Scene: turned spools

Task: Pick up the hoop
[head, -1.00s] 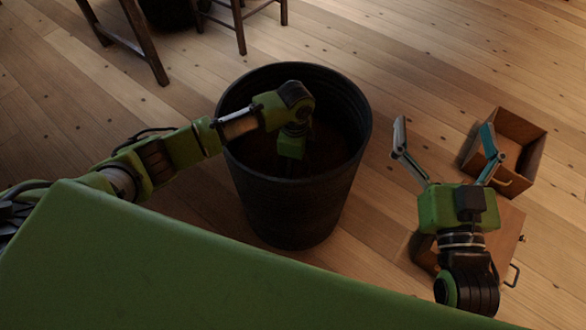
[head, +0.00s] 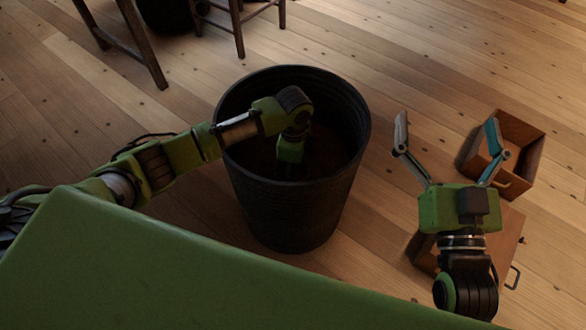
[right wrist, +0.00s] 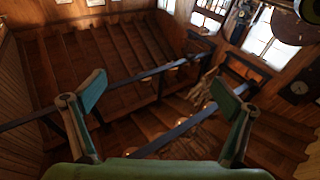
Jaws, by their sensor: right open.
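No hoop can be made out in either view. My left arm reaches over the rim of a black bin (head: 295,215) in the head view, and its wrist (head: 291,148) goes down inside. The left gripper's fingers are hidden in the dark of the bin, as is whatever lies at its bottom. My right gripper (head: 450,145) is open and empty to the right of the bin, its two fingers spread wide. In the right wrist view the right gripper (right wrist: 155,95) also shows open, with nothing between its fingers.
A small open wooden box (head: 527,130) stands on the floor beyond my right gripper. A wooden box or cabinet with a handle (head: 508,245) is partly hidden under my right arm. A dark stool (head: 238,25) stands at the back.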

